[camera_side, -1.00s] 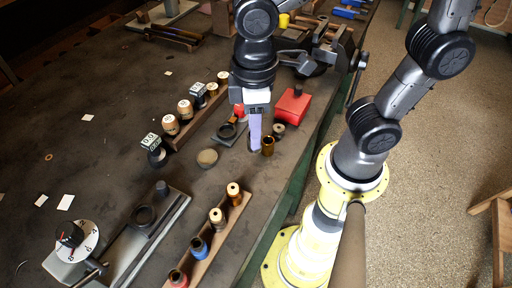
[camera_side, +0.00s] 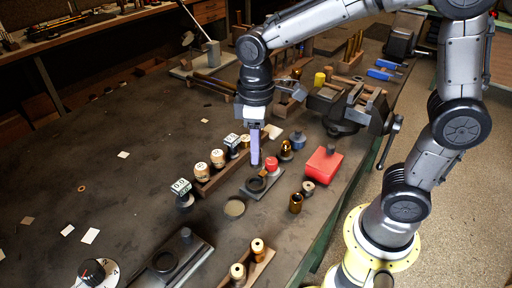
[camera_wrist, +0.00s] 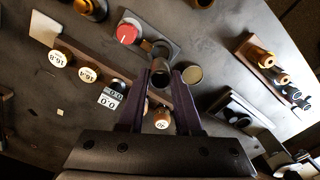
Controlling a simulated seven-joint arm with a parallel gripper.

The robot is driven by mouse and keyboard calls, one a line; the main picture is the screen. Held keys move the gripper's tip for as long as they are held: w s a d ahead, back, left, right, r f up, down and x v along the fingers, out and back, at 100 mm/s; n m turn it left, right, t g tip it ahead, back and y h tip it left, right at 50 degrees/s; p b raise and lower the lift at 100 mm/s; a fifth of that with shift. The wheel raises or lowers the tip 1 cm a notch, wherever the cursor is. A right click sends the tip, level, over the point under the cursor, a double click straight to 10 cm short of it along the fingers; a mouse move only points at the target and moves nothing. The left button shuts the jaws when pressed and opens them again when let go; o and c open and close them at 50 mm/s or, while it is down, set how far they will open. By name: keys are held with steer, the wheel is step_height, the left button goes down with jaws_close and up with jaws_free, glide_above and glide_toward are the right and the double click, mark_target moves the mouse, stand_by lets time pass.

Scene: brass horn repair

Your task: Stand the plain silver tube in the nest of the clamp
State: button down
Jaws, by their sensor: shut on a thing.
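The clamp (camera_side: 270,186) is a small grey plate with a dark ring-shaped nest and a red knob (camera_side: 271,163). In the wrist view the clamp (camera_wrist: 170,28) lies just beyond my fingertips, with its red knob (camera_wrist: 126,33) to the left. My gripper (camera_wrist: 161,82) points down with pale purple fingers, shut on the plain silver tube (camera_wrist: 160,76), whose open round end shows between the fingertips. In the side view my gripper (camera_side: 255,162) is over the nest, and the finger hides most of the tube. I cannot tell whether the tube touches the nest.
A wooden rack (camera_side: 215,178) of labelled pegs is close on the left. A flat tan disc (camera_side: 234,208) lies in front. A vise (camera_side: 350,105) stands behind.

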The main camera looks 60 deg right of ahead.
steer(key=shift+f, duration=2.4)
steer(key=shift+f, duration=1.3)
steer(key=shift+c, duration=1)
jaws_free()
steer(key=shift+r, duration=0.15)
steer(key=shift+r, duration=3.4)
